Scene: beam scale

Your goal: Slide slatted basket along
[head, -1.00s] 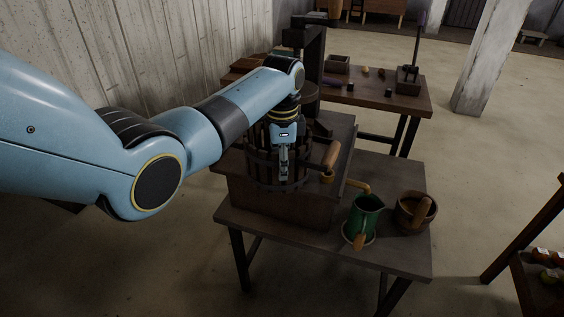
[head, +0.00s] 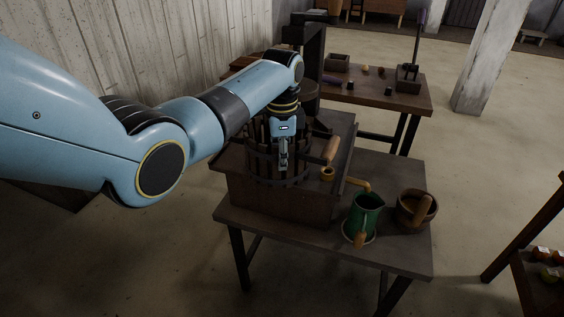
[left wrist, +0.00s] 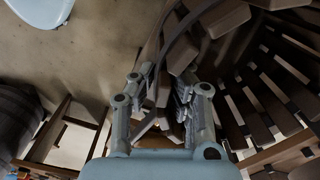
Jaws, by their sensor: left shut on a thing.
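The slatted basket (head: 257,166), dark upright slats with hoops round them, stands upright on a wooden box-like stand (head: 285,205). My arm hides part of it in the head view. My left gripper (head: 284,165) points down at its near side and is shut on its slatted wall. In the left wrist view the fingers (left wrist: 160,95) close around a slat, and the basket's inside (left wrist: 262,95) shows to the right. My right gripper is in neither view.
A dark upright frame (head: 313,48) rises behind the basket. A wooden-handled part (head: 331,150) is close on its right. A green jug (head: 364,218) and a wooden bowl (head: 415,210) stand on the front table (head: 390,255). A second table (head: 385,98) is behind.

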